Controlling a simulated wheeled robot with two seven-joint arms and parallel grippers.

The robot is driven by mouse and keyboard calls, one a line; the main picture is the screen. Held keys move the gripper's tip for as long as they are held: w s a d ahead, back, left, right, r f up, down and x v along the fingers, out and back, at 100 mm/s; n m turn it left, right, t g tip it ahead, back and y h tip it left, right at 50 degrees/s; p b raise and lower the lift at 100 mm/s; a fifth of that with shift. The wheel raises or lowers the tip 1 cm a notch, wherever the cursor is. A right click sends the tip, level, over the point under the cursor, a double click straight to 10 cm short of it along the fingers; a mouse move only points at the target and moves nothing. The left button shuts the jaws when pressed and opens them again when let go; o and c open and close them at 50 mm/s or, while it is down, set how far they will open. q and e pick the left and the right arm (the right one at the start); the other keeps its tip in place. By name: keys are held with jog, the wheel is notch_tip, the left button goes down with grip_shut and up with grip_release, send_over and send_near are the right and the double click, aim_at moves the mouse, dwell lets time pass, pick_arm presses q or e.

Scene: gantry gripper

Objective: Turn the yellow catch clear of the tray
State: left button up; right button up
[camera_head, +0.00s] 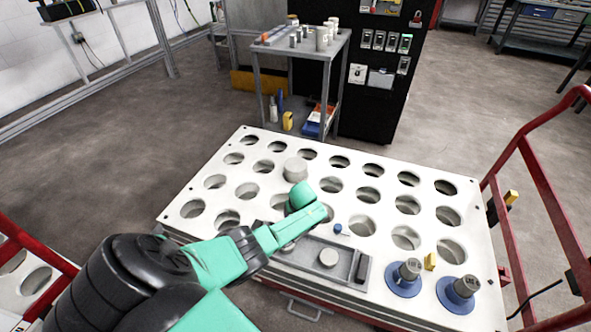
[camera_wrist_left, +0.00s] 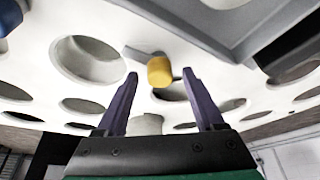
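The yellow catch (camera_wrist_left: 159,71) is a short rounded knob on a grey arm, over the white perforated board (camera_wrist_left: 30,60). In the left wrist view it appears between the tips of my left gripper (camera_wrist_left: 160,76), with a gap on each side. The fingers are open; I cannot tell how deep the catch lies between them. The grey tray (camera_wrist_left: 205,25) crosses the upper right there. In the head view the tray (camera_head: 300,262) lies on the board, and my teal left gripper (camera_head: 318,213) is by its far edge, hiding the catch. My right gripper is not in view.
A small blue knob (camera_head: 338,229) stands by the tray's far edge. Grey cylinders on blue bases (camera_head: 403,281) and a small yellow block (camera_head: 430,261) are to the right. A pale round cylinder (camera_head: 295,169) stands behind my gripper. Red rails (camera_head: 545,185) flank the board.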

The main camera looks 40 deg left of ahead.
pick_arm(q)
jog(key=p+v, duration=0.7)
jog(key=v, duration=0.7)
jog(key=shift+r+p, duration=0.3)
